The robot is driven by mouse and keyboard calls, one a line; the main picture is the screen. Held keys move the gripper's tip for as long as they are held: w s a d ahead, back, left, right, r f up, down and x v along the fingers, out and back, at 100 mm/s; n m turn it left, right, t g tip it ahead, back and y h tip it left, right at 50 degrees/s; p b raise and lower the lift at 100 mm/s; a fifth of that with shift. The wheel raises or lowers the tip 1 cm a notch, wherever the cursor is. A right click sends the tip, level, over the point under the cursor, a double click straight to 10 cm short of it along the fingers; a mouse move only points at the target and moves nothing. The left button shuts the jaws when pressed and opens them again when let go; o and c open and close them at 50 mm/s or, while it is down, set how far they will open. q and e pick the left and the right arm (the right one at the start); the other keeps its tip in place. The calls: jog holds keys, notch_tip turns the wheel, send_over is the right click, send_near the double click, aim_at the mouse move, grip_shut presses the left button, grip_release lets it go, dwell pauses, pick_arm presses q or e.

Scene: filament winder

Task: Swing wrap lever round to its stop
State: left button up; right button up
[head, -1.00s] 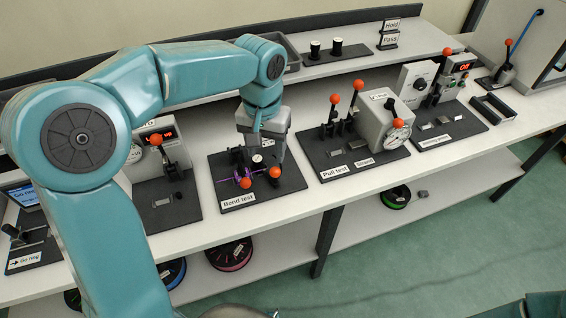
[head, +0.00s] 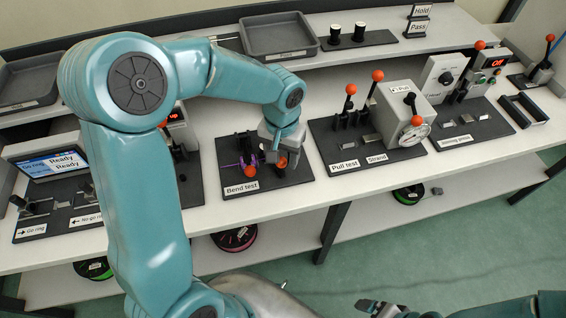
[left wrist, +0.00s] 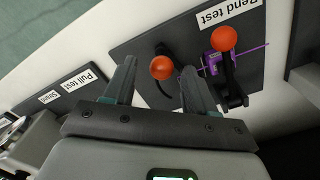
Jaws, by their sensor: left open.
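The bend test station is a dark board (head: 290,181) on the bench, with two orange-knobbed levers. The lever I take for the wrap lever has its knob (head: 281,162) at the right; in the left wrist view the knob (left wrist: 161,67) shows between my finger tips. My left gripper (head: 282,157) is open, one finger on each side of that knob; I cannot tell whether either touches it. The other lever's knob (head: 250,171) is beside it, near a purple strand (left wrist: 250,53). My right gripper (head: 368,305) shows only partly at the bottom edge.
The pull test station (head: 340,152) with upright orange-knobbed levers stands close on the right. A ring gauge station with a screen (head: 55,163) is on the left, partly behind my left arm. A grey tray (head: 277,38) sits on the back shelf.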

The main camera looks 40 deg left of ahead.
aim_at(281, 166)
pick_arm(q)
notch_tip(281, 166, down, 4)
jog(key=shift+s+a+f, duration=0.1)
jog(key=shift+a, duration=0.05)
jog(key=shift+f, duration=0.2)
jog(key=shift+w+f, duration=0.15)
jog(key=shift+w, duration=0.05)
jog(key=shift+s, duration=0.15)
jog(key=shift+c, duration=1)
grip_shut()
